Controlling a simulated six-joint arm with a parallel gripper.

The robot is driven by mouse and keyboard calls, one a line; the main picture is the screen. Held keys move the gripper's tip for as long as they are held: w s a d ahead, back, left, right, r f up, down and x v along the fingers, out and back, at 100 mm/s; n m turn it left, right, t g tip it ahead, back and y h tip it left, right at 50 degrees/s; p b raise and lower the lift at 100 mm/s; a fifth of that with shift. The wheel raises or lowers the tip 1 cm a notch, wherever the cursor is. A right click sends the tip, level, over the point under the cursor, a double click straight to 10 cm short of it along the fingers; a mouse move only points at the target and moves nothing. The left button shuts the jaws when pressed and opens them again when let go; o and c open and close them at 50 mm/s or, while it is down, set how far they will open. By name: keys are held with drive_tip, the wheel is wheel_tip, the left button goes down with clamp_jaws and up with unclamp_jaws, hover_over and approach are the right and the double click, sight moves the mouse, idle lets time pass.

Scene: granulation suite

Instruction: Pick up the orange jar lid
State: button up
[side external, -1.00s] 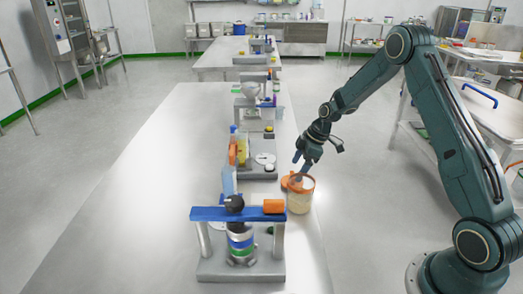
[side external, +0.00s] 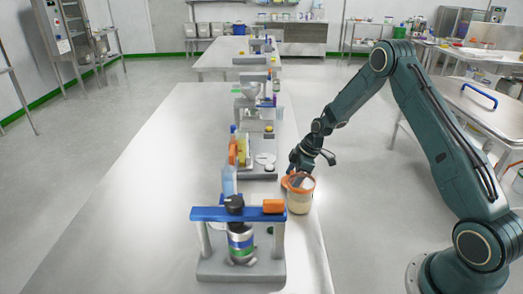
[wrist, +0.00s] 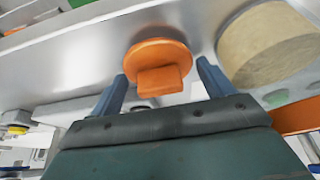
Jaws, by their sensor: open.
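The orange jar lid (wrist: 148,52) lies on the steel table, with a block-shaped orange grip facing my wrist camera. In the side view the lid (side external: 285,182) is partly hidden, just left of the jar. The clear jar (side external: 299,203) has an orange rim and pale contents; its beige contents (wrist: 265,45) show at upper right in the wrist view. My gripper (wrist: 160,74) is open, with one finger on each side of the lid's grip in the picture. I cannot tell whether the fingers touch it. In the side view my gripper (side external: 297,170) is low over the lid.
A stand with a blue crossbar (side external: 225,214), an orange block and a banded dark bottle is in front. Behind it are a grey-based station (side external: 258,172) with blue, orange and yellow items, and further stations. The table's left side (side external: 130,215) is clear.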

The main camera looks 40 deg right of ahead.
drive_tip(key=c, duration=0.7)
drive_tip(key=shift+r, duration=0.2)
wheel_tip(320, 180, up, 20)
drive_tip(key=shift+f, duration=0.15)
idle(0.4)
drive_tip(key=shift+a, duration=0.1)
idle(0.5)
drive_tip(key=shift+s+a+f, duration=0.65)
drive_tip(key=shift+s+a, duration=0.4)
drive_tip(key=shift+s, duration=0.3)
drive_tip(key=shift+s+a+f, duration=0.65)
drive_tip(key=shift+s+a, duration=0.4)
drive_tip(key=shift+s, duration=0.35)
drive_tip(key=shift+s+a+f, duration=0.65)
drive_tip(key=shift+s+a, duration=0.4)
drive_tip(key=shift+s, duration=0.3)
